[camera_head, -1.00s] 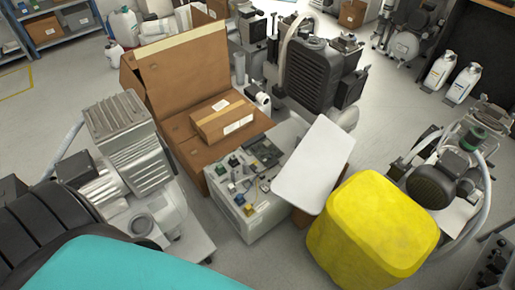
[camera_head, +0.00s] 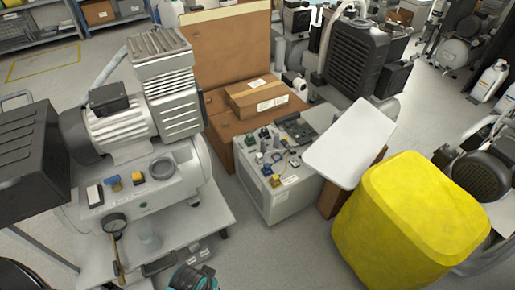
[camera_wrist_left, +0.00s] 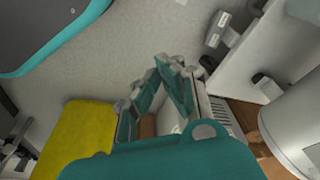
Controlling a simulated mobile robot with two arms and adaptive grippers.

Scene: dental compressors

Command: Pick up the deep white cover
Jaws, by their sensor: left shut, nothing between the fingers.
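A white cover-like panel (camera_head: 350,142) with rounded corners lies tilted in the head view, right of the middle. It overlaps the right edge of a white box with electronics on top (camera_head: 285,180) and a brown carton (camera_head: 335,199). How deep the panel is cannot be told. My left gripper (camera_wrist_left: 170,64) shows in the left wrist view, its teal fingers drawn together with nothing held. A pale surface behind the fingers is mostly hidden, and I cannot tell if it is the cover. My right gripper is out of view.
A large yellow block (camera_head: 410,220) stands right of the panel and also shows in the wrist view (camera_wrist_left: 75,135). A compressor on a cart (camera_head: 140,120) stands left. An open carton (camera_head: 225,50) with a small box (camera_head: 258,98) is behind. Floor shows between cart and white box.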

